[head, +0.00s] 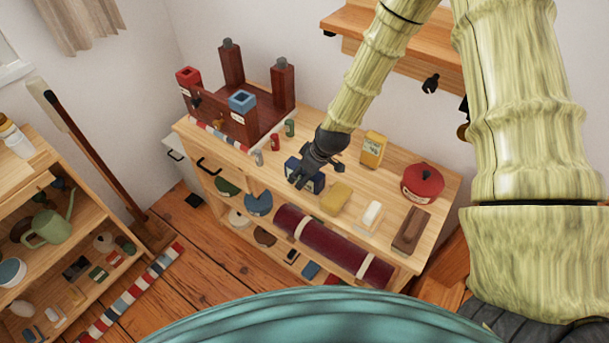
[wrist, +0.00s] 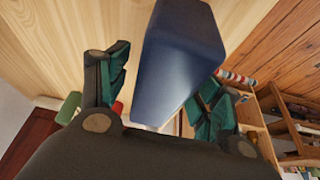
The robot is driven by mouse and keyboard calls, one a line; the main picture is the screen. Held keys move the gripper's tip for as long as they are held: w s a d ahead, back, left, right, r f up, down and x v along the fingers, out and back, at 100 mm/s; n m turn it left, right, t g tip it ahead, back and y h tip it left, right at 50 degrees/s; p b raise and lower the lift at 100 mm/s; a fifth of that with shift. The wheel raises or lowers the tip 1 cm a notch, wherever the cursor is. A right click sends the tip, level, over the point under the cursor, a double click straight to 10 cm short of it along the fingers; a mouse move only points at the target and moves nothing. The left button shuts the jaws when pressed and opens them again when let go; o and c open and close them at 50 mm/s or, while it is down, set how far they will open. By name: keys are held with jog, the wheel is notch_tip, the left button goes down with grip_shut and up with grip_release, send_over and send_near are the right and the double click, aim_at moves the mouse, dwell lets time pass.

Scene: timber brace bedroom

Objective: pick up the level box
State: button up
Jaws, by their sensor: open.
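A dark blue box (head: 318,184), likely the level box though no label is readable, sits on the wooden cabinet top near its front edge. In the wrist view the blue box (wrist: 180,50) fills the space between the fingers. My gripper (head: 302,178) is open at the box, reaching down from above, and partly hides it in the head view. In the wrist view my gripper (wrist: 163,85) has one finger on each side of the box. A gap shows at the left finger; contact at the right finger cannot be told.
A yellow block (head: 336,198), a white block (head: 372,214) and a brown block (head: 411,229) stand to the right. Behind are a yellow labelled box (head: 372,149) and a red pot (head: 423,184). Small cylinders (head: 275,142) and a dark red frame (head: 238,125) stand left.

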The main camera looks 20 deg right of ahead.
jog(key=shift+c, duration=0.2)
jog(key=c, duration=1.2)
jog(key=shift+r, duration=0.15)
